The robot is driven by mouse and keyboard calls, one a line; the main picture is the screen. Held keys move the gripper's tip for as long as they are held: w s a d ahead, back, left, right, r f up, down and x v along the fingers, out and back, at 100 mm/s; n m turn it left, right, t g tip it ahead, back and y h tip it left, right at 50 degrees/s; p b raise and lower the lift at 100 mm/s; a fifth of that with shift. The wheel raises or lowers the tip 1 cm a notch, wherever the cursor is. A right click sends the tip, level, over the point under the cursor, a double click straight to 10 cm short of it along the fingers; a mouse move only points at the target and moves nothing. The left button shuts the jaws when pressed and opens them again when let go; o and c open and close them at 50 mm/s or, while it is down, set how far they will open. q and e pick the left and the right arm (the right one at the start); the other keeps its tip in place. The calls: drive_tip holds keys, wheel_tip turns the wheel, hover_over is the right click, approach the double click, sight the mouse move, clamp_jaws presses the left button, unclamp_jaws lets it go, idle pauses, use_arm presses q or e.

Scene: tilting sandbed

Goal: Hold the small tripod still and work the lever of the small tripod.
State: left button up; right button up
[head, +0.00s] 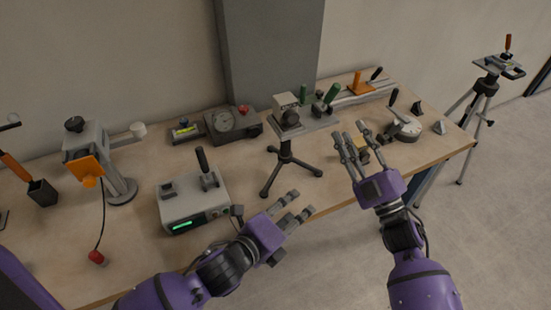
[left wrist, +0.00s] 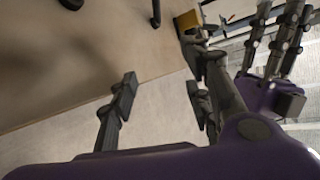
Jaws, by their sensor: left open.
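In the left wrist view only the ends of dark legs (left wrist: 155,12) show at the top edge. My left gripper (head: 300,205) is open and empty, in front of and below the tripod, apart from it. Its spread fingers show in the left wrist view (left wrist: 162,92). My right gripper (head: 358,133) has its fingers apart, right of the tripod, with nothing seen between them.
A grey box with a black lever (head: 190,204) stands left of the tripod. A gauge unit (head: 225,123) and a green-handled device (head: 325,104) stand behind. A dial with a lever (head: 405,127) is at right. A larger tripod (head: 487,85) stands on the floor beyond the bench.

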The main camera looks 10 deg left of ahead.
sight(286, 139)
use_arm(q)
drive_tip(key=w+a+r+m+t+y, duration=0.45)
drive_tip(key=w+a+r+m, duration=0.2)
drive_tip(key=w+m, duration=0.4)
drive_tip(key=shift+m+t+h, duration=0.25)
drive_tip(key=shift+t+h, duration=0.1)
drive_tip(key=shift+t, duration=0.1)
drive_tip(key=w, duration=0.4)
drive_tip(key=w+d+r, duration=0.1)
drive_tip(key=w, duration=0.2)
clamp_jaws()
